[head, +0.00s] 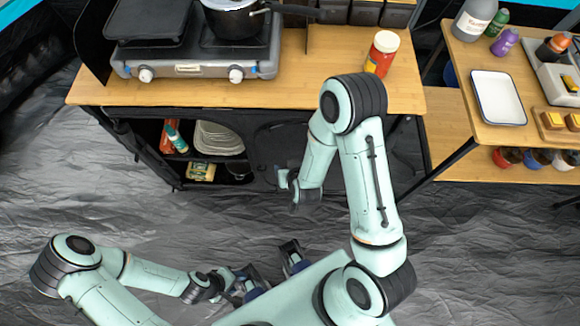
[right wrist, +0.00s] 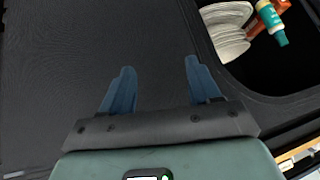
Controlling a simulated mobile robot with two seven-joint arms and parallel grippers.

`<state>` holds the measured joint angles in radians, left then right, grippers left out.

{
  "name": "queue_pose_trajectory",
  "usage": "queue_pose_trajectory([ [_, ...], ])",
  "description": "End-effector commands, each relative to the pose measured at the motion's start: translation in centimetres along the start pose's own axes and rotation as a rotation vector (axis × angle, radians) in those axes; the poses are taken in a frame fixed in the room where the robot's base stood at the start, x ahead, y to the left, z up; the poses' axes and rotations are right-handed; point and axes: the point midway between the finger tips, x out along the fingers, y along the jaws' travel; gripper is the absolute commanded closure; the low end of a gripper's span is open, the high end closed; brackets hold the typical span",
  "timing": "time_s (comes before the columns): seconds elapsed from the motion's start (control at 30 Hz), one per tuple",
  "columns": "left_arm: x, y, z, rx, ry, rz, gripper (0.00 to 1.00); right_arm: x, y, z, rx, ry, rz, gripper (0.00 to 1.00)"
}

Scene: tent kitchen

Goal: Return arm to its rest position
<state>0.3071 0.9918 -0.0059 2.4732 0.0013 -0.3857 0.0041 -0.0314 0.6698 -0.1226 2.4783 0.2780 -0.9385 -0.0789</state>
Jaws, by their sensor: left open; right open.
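My left gripper (head: 272,268) is low in the head view, over the dark floor sheet and close to my base. Its two fingers are apart with nothing between them. My right arm bends up and over in the middle of the head view, its elbow beside the counter's front edge. My right gripper is mostly hidden behind its own wrist there. The right wrist view shows that gripper (right wrist: 160,82) with its blue fingers spread and empty, before a plain dark panel (right wrist: 90,50).
A wooden counter (head: 300,97) holds a stove (head: 195,62), a pot (head: 235,20) and a red jar (head: 381,53). Its shelf holds stacked plates (head: 218,138), also in the right wrist view (right wrist: 228,30). A side table holds a white tray (head: 497,97). Floor at left is clear.

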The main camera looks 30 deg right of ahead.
Motion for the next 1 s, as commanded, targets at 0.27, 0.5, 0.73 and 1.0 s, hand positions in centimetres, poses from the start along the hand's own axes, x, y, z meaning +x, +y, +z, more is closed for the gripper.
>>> queue_pose_trajectory([
  [0.27,0.0,0.0,0.0,0.0,0.0,0.0,0.53,0.0,0.0,0.0,0.0,0.001,0.0,0.38],
  [0.5,-0.2,0.1,0.0,0.0,0.001,0.0,0.53,0.0,0.2,0.8,0.001,-0.031,-0.001,0.38],
  [0.73,-2.7,1.1,-0.4,0.004,0.011,0.004,0.53,-1.7,1.1,11.1,0.031,-0.45,-0.045,0.38],
  [1.0,-4.6,2.0,-0.9,0.008,0.021,0.007,0.53,-6.8,0.8,19.8,0.08,-0.846,-0.115,0.38],
])
